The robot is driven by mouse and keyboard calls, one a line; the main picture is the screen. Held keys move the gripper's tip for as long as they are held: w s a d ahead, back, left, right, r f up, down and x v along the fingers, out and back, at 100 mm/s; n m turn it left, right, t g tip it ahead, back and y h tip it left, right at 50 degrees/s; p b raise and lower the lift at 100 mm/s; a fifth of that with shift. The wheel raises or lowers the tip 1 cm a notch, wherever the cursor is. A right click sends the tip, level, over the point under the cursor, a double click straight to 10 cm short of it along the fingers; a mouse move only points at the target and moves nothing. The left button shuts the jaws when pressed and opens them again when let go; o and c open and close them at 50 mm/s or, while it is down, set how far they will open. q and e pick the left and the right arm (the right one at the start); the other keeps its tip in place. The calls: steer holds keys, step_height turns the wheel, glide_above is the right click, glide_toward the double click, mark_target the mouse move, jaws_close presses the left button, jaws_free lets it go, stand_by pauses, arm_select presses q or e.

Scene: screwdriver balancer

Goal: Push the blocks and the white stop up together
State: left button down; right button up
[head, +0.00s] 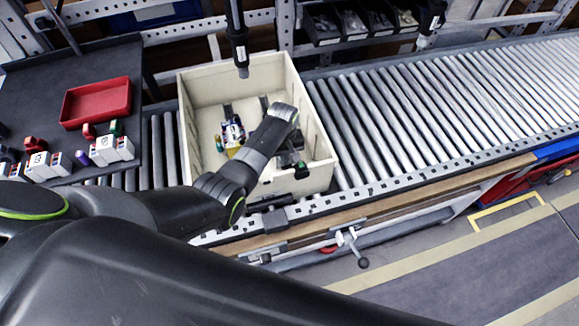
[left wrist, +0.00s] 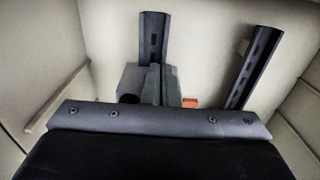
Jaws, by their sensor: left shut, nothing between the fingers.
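A cream bin (head: 186,115) stands on the roller conveyor. My left arm reaches over its front wall, and my left gripper (head: 291,160) points down inside the bin's right half. The gripper is shut with nothing held; its fingers also show in the left wrist view (left wrist: 163,86), beside a dark slotted rail (left wrist: 247,68). A small orange piece (left wrist: 190,102) is right of the fingers there. A cluster of small coloured blocks (head: 232,132) lies in the bin's left half, left of my forearm. I cannot pick out the white stop for sure. My right gripper is not seen.
A dark table (head: 35,85) at left holds a red tray (head: 97,102) and white boxes (head: 110,150) with coloured pieces. A tool (head: 239,50) hangs over the bin's back edge. The rollers (head: 450,95) to the right are clear.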

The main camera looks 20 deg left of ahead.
arm_select(q)
steer(key=shift+w+a, duration=0.6)
steer(key=shift+w, duration=0.2)
stand_by(2.1)
steer(key=shift+w+a, duration=0.15)
steer(key=shift+w, duration=0.1)
stand_by(2.2)
steer(key=shift+s+d+p, duration=0.25)
steer(key=shift+s+p, duration=0.15)
steer(key=shift+p, duration=0.2)
steer(key=shift+r, duration=0.1)
stand_by(0.5)
steer(key=shift+r+p, duration=0.9)
steer(key=shift+p, duration=0.2)
step_height(320, 180, up, 3)
steer(key=shift+r+p, duration=0.2)
steer(key=shift+p, duration=1.05)
steer(key=shift+d+r+b, duration=0.1)
steer(key=shift+r+b, duration=0.2)
steer(key=shift+r, duration=0.05)
step_height(320, 180, up, 8)
steer(key=shift+s+d+f, duration=0.15)
steer(key=shift+s+f, duration=0.05)
steer(key=shift+s, duration=0.15)
